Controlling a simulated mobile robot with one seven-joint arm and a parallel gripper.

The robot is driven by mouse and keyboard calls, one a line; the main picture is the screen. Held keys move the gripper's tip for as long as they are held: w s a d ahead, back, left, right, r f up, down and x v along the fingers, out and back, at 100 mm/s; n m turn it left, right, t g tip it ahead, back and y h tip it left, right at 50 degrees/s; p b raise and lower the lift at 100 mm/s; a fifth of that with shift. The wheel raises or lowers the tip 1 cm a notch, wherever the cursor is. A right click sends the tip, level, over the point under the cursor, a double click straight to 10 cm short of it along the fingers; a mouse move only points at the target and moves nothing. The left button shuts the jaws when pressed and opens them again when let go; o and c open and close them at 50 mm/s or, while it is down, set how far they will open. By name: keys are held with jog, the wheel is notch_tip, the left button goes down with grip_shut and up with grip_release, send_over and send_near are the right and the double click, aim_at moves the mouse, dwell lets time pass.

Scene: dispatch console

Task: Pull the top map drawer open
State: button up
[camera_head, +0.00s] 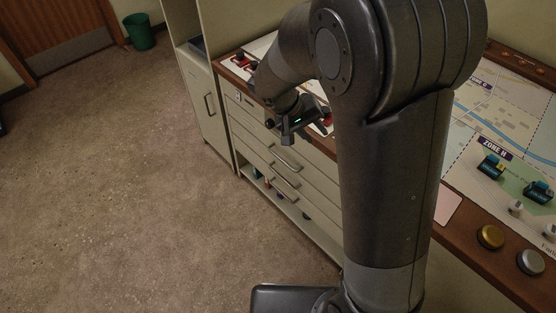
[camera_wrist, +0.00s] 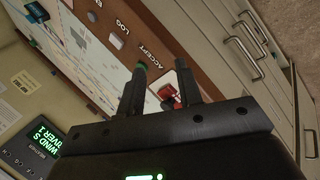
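The map drawers (camera_head: 262,140) are pale fronts with metal bar handles, set in the cabinet under the console. In the wrist view, the handle nearest the console edge (camera_wrist: 243,58) looks like the top drawer's; the others lie beyond it to the upper right. In the head view, my gripper (camera_head: 280,131) is in front of the cabinet's upper part and hides some of it, so I cannot make out the top handle there. In the wrist view, my gripper (camera_wrist: 162,68) is open, its two dark fingers apart, with no handle between them. The drawers look shut.
The wooden console edge (camera_head: 484,265) and map board (camera_head: 515,110) lie on the right, with knobs and small blue pieces. A red item (camera_wrist: 168,92) shows beyond my fingers. A tall cabinet (camera_head: 206,110) stands left of the drawers. The floor (camera_head: 130,190) before them is clear.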

jog(key=w+a+f+n+t+h, duration=0.1)
jog(key=w+a+f+n+t, duration=0.15)
jog(key=a+f, duration=0.55)
jog(key=w+a+f+n+t+h, duration=0.1)
jog(key=a+f+n+t+h, duration=0.2)
jog(key=f, duration=0.9)
jog(key=w+a+f+n+t, duration=0.2)
jog(key=a+f+t, duration=0.35)
jog(key=f, duration=0.45)
jog(key=w+d+f+g, duration=0.1)
jog(key=w+d, duration=0.5)
jog(key=w, duration=0.1)
jog(key=shift+d+f, duration=0.4)
grip_shut()
